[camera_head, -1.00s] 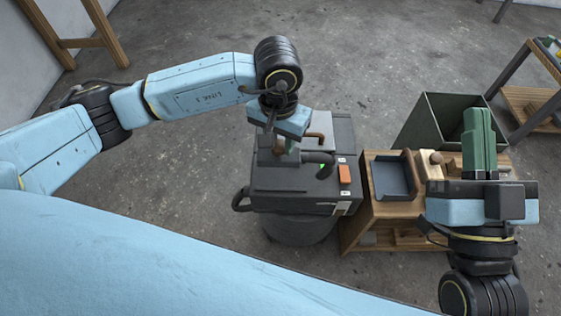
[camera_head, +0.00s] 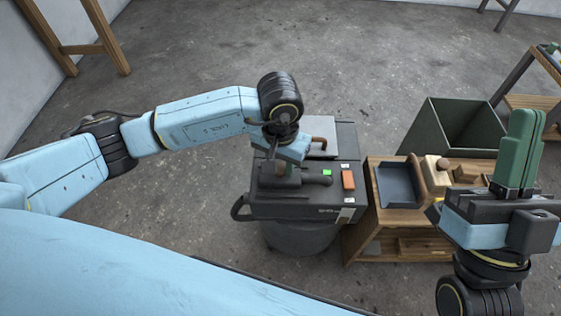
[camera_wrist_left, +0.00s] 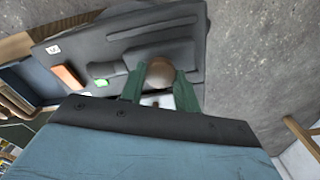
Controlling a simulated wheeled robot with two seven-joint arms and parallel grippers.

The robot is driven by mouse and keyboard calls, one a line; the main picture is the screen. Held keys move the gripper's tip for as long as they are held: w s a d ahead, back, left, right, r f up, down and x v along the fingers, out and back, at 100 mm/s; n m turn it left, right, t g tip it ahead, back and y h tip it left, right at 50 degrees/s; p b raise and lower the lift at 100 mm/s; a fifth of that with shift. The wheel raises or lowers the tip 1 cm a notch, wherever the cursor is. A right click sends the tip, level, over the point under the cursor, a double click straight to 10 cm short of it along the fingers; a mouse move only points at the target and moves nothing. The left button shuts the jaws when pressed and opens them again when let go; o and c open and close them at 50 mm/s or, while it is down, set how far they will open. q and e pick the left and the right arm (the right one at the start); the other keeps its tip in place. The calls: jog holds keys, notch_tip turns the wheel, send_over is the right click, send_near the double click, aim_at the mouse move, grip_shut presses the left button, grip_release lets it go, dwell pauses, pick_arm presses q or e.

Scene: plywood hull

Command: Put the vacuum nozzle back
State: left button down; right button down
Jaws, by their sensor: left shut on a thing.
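The dark vacuum nozzle (camera_head: 314,181) is at the top of the black vacuum unit (camera_head: 290,208). In the left wrist view the nozzle (camera_wrist_left: 183,54) lies in line with the recess on the unit's top; whether it is fully seated I cannot tell. My left gripper (camera_head: 282,166) is over the unit. In the left wrist view its green fingers (camera_wrist_left: 160,90) are shut around a round brown knob (camera_wrist_left: 160,72) at the nozzle. In the head view the arm hides most of this grip. My right gripper (camera_head: 521,120) is raised at the right, its green fingers together with nothing visible between them.
The unit carries an orange switch (camera_head: 348,180) and a green light (camera_head: 327,172). To its right is a wooden bench (camera_head: 375,218) with a dark tray (camera_head: 396,184) and wooden blocks (camera_head: 437,168). A green-grey bin (camera_head: 425,132) stands behind.

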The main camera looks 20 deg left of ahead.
pick_arm(q)
jog(key=c, duration=1)
grip_release()
jog(key=shift+r, duration=0.1)
